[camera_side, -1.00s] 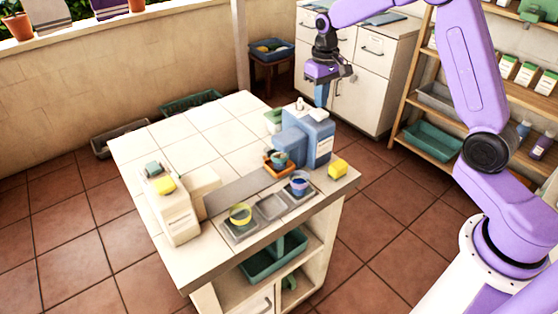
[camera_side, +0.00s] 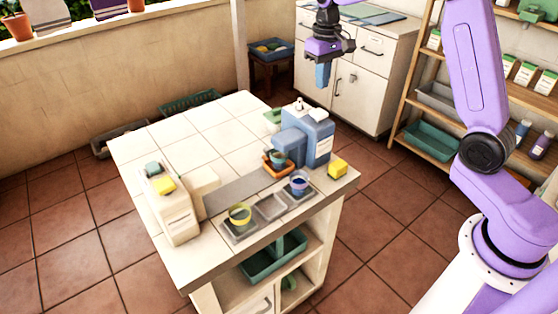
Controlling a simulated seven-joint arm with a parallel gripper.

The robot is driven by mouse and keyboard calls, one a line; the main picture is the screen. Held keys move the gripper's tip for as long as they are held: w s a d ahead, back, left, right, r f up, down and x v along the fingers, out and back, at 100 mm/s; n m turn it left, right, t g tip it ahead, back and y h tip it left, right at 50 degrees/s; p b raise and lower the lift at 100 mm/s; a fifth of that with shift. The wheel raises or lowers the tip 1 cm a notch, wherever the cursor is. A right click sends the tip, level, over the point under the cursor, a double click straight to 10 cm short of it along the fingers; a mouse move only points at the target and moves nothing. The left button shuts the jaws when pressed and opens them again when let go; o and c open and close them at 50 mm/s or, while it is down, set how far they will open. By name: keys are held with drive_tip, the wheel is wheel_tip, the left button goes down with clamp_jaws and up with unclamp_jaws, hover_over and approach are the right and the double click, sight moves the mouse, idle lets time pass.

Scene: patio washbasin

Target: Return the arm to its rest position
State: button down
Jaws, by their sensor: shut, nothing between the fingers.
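My gripper (camera_side: 323,76) is at the upper middle of the side view, pointing down. It is shut and empty. It hangs in the air above and behind the blue container (camera_side: 319,139), apart from it and from the tiled table (camera_side: 170,145). My purple arm comes in from the right side of the picture, and its upper part runs out of the top edge.
A white cabinet (camera_side: 352,98) and a shelf rack (camera_side: 398,100) stand behind.

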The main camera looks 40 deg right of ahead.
drive_tip(key=s+a+r+n, duration=0.1)
drive_tip(key=s+a+n, duration=0.3)
drive_tip(key=s, duration=0.5)
drive_tip(key=s+a+n, duration=0.2)
drive_tip(key=s+a, duration=0.5)
drive_tip(key=s, duration=0.1)
drive_tip(key=s+d+f+n, duration=0.1)
drive_tip(key=s+n, duration=0.2)
drive_tip(key=s, duration=0.7)
drive_tip(key=s+d+f+n, duration=0.1)
drive_tip(key=s+d+n, duration=0.1)
drive_tip(key=s, duration=0.8)
drive_tip(key=shift+f+n, duration=0.35)
drive_tip(key=shift+n, duration=0.45)
drive_tip(key=shift+d, duration=0.1)
